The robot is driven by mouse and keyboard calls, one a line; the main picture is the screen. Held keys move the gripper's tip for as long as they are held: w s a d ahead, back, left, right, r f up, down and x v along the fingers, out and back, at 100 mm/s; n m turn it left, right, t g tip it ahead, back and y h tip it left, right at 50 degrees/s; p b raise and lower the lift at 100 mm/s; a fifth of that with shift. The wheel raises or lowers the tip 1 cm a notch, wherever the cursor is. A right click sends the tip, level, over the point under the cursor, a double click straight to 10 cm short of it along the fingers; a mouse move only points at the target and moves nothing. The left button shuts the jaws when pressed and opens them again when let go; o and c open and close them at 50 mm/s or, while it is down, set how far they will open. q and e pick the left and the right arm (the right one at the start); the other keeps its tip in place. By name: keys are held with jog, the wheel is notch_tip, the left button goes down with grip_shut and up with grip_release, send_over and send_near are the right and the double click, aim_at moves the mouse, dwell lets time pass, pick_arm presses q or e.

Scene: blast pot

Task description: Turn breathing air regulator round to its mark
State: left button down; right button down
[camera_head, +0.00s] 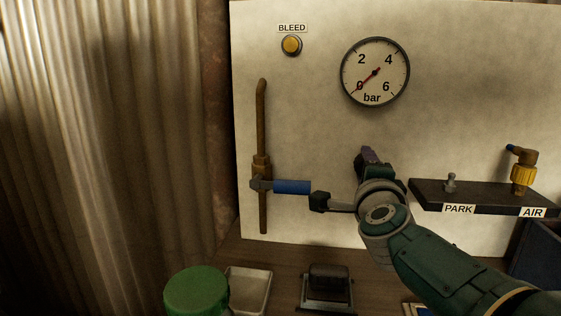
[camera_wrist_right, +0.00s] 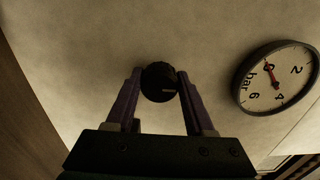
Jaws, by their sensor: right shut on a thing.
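The breathing air regulator is a round black knob (camera_wrist_right: 158,80) on the pale panel (camera_head: 320,130). In the right wrist view it sits between the two fingers of my right gripper (camera_wrist_right: 156,88), which is shut on it. A short pale line shows on the knob's face, toward its lower right in that view. In the head view my right gripper (camera_head: 368,156) reaches the panel below the gauge and hides the knob. I cannot make out the mark on the panel around the knob. The gauge (camera_head: 375,72) has its red needle near 0; it also shows in the right wrist view (camera_wrist_right: 277,78). My left gripper is not in view.
A brown pipe with a blue-handled valve (camera_head: 291,187) is left of my right wrist. A yellow BLEED button (camera_head: 291,45) is above it. A dark shelf (camera_head: 480,198) at right holds a PARK peg and a brass AIR fitting (camera_head: 523,175). A green-topped container (camera_head: 196,291) stands below.

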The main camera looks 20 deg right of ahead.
jog(key=shift+f+n, duration=0.1)
jog(key=shift+n, duration=0.2)
dwell(0.4)
jog(key=shift+c, duration=1.3)
grip_release()
jog(key=p+v, duration=0.2)
jog(key=v, duration=0.8)
jog(key=shift+p, duration=0.4)
